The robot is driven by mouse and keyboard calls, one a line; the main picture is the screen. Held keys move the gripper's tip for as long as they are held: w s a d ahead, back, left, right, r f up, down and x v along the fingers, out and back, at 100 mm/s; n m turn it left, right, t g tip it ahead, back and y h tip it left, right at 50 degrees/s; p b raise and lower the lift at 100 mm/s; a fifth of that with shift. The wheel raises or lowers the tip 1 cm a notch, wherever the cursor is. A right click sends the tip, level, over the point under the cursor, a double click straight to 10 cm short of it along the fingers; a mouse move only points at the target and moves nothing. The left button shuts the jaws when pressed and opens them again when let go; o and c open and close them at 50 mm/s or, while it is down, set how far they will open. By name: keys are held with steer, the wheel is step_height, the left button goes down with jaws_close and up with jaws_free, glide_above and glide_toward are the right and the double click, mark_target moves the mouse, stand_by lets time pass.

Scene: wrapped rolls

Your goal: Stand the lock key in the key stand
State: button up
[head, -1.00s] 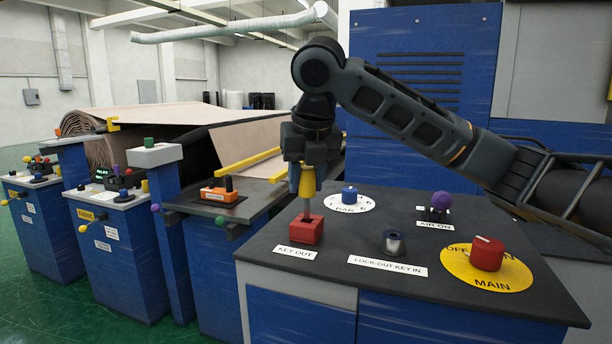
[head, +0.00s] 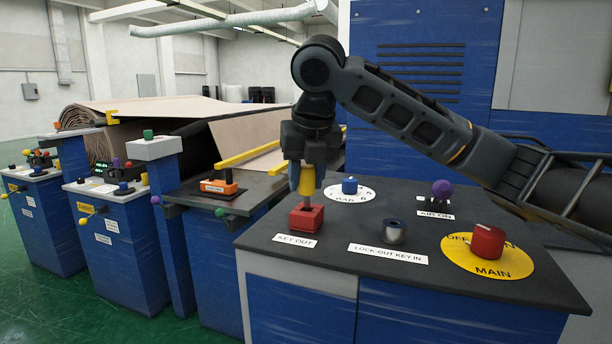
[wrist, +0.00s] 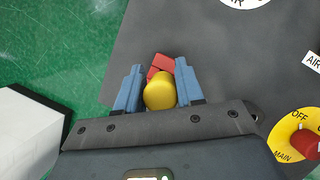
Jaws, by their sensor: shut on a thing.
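The lock key (head: 306,183) has a yellow handle and a grey shaft. It is upright in my gripper (head: 307,190), whose blue fingers are shut on the handle. The lower end of the shaft meets the red block (head: 305,220) behind the "KEY OUT" label; the tip is hidden, so I cannot tell how deep it sits. The wrist view shows the key's round yellow top (wrist: 160,92) between the fingers, with part of the red block behind it. A grey cylindrical holder (head: 394,232) with a dark open top stands behind the "LOCK-OUT KEY IN" label, empty.
A blue knob (head: 349,186), a purple ball knob (head: 442,188) and a red MAIN switch (head: 487,242) on a yellow disc stand on the dark bench top (head: 420,290). Consoles with small controls stand at left. The bench between red block and grey holder is clear.

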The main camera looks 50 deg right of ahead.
steer(key=shift+f+b, duration=0.3)
steer(key=shift+f, duration=0.3)
steer(key=o, duration=1.1)
steer(key=shift+o, duration=0.2)
steer(key=v, duration=0.8)
